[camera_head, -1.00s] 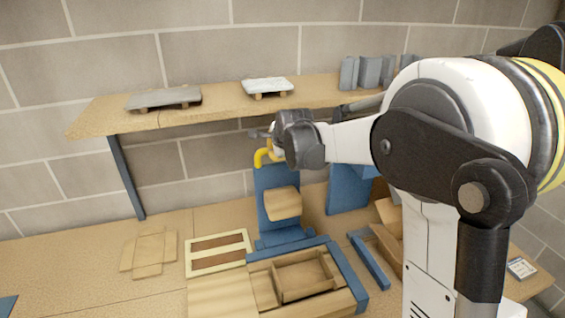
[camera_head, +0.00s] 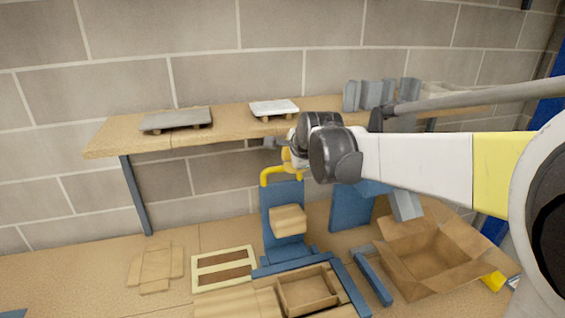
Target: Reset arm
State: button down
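My arm reaches in from the right in the head view, with its dark wrist in front of the shelf edge. At its end, my gripper (camera_head: 285,152) is small and partly hidden behind the wrist. It is above and in front of the blue upright stand with a yellow hook-shaped bar (camera_head: 276,176). I cannot tell whether its fingers are open or shut, or whether it touches the yellow bar.
A wooden shelf (camera_head: 225,128) carries two small pallets and grey upright blocks. On the bench are a blue stand (camera_head: 270,215), an open cardboard box (camera_head: 430,252), a wooden tray (camera_head: 308,292), a cream frame (camera_head: 222,285) and flat cardboard (camera_head: 155,268). The bench's left part is mostly clear.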

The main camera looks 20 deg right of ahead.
jog(key=s+a+f+n+g+b, duration=0.1)
jog(key=s+f+n+b, duration=0.7)
jog(key=s+f, duration=0.5)
jog(key=s+a+f+n+g+b, duration=0.1)
jog(key=s+f+n+b, duration=0.8)
jog(key=s, duration=0.9)
notch_tip(320, 180, down, 4)
jog(key=shift+s+a+r+n+g+b, duration=0.1)
jog(key=shift+s+a+n+g+b, duration=0.2)
jog(key=shift+a+n, duration=0.35)
